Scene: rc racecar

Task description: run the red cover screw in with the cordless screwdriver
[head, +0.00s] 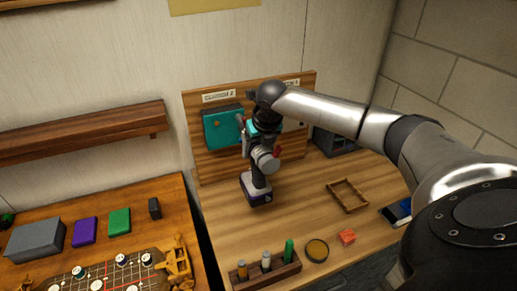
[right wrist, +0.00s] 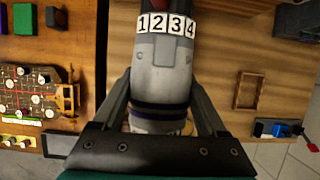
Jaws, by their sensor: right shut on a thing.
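My right gripper (head: 262,132) is shut on the cordless screwdriver (head: 258,178), which shows in front of the wooden backboard, with its dark handle and purple-grey battery foot hanging down. In the right wrist view, my right gripper's fingers (right wrist: 160,98) stand on both sides of the grey screwdriver body (right wrist: 163,70), which bears a ring numbered 1 to 4. A teal cover (head: 222,127) is on the backboard, left of my gripper, with a small brass-coloured spot on it. The tool's tip and the red cover screw cannot be made out. My left gripper is not in view.
The backboard (head: 193,140) stands on a wooden bench (head: 300,205). On the bench are a wooden frame (head: 347,196), a red-orange block (head: 347,237), a round tin (head: 317,250) and a holder with several bits (head: 268,276). A second table (head: 100,205) at left holds blocks and a game board.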

